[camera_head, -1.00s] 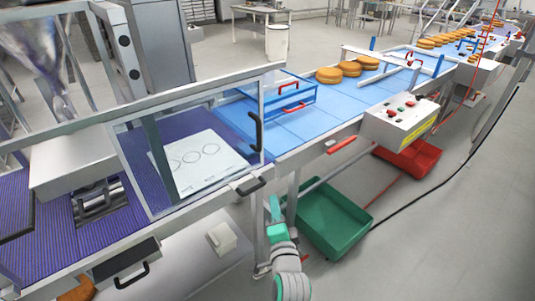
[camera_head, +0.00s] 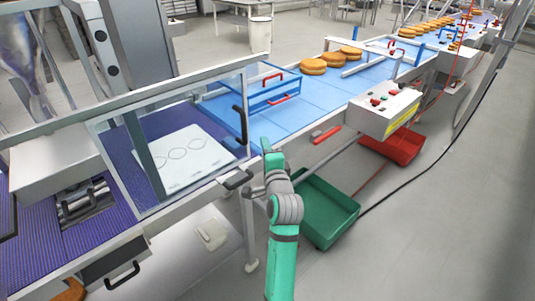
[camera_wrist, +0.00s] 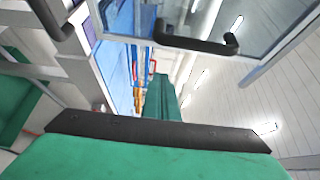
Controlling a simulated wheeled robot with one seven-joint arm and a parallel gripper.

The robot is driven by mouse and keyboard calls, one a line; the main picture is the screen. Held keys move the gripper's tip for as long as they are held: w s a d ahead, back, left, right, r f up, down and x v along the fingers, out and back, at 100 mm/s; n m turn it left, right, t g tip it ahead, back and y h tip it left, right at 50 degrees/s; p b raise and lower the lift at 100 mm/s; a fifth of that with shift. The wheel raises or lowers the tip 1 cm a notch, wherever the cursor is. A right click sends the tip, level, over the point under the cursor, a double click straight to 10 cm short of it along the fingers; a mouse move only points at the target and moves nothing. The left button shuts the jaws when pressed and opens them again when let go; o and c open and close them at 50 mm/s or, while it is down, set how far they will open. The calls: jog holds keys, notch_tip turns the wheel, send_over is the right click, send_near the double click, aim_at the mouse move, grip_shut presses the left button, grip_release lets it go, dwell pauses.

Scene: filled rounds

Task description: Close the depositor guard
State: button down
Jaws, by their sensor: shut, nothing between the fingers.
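The depositor guard (camera_head: 190,118) is a clear framed panel over the purple belt at left in the head view. Its upright black handle (camera_head: 240,125) is on the right edge. The guard's clear pane (camera_wrist: 245,20) and black handle (camera_wrist: 195,42) also show at the top of the wrist view. My gripper (camera_head: 265,147) is just right of the handle and slightly lower, apart from it as far as I can see. The wrist view shows the green fingers (camera_wrist: 162,112) shut and empty, below the handle. How far the guard stands open is hard to tell.
A blue frame with red handles (camera_head: 270,92) stands on the blue belt (camera_head: 300,118). A control box (camera_head: 383,110) is at right. Green (camera_head: 330,215) and red (camera_head: 395,147) crates lie on the floor.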

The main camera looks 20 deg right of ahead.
jog(key=shift+w+a, duration=0.35)
jog(key=shift+a, duration=0.55)
jog(key=shift+w+a, duration=0.3)
jog(key=shift+a, duration=0.55)
jog(key=shift+w, duration=0.15)
